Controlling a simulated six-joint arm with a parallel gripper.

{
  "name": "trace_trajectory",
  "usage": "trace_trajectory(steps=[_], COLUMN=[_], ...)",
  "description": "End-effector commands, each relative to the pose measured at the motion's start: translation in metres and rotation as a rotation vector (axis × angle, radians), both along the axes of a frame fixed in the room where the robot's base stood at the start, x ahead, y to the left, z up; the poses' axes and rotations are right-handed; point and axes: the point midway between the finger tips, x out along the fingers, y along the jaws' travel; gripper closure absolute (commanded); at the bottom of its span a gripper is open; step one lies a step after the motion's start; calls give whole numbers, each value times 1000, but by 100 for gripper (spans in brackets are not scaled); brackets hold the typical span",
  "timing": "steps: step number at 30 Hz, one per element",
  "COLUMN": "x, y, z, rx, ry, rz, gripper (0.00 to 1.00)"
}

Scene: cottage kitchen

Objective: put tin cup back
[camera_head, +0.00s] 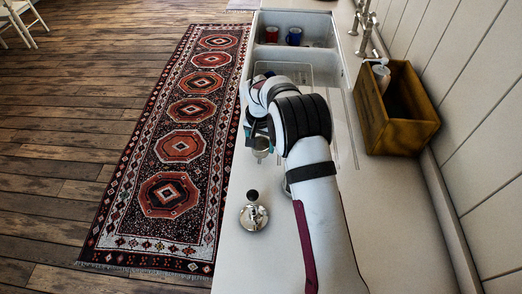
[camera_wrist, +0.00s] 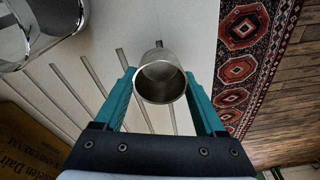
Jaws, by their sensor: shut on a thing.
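The tin cup (camera_wrist: 160,80) is a plain grey metal cup. In the wrist view it sits between the two teal fingers of my gripper (camera_wrist: 163,88), its open mouth facing the camera. My gripper is shut on it. In the head view the cup (camera_head: 261,147) is partly hidden by my arm, over the counter's left side. Whether its base touches the counter cannot be told.
A sink (camera_head: 268,53) with a red cup (camera_head: 271,34) and a blue cup (camera_head: 294,36) lies at the far end. A wooden crate (camera_head: 411,128) stands right. A metal lidded pot (camera_head: 254,215) stands near the counter's left edge. The front right counter is clear.

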Motion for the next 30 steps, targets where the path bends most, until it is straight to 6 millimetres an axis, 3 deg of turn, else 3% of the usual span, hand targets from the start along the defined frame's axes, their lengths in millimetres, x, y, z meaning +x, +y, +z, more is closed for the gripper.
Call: trace_trajectory(steps=[4,14,15,18,26,30], x=[-1,0,0,0,0,-3], y=[0,0,0,0,0,1], z=[-28,-33,-32,-32,-30,-4], rx=[-1,-1,0,0,0,0], ry=[3,1,0,0,0,-3], rz=[0,-1,-1,-1,-1,-1], gripper=[90,90,21,3,0,0])
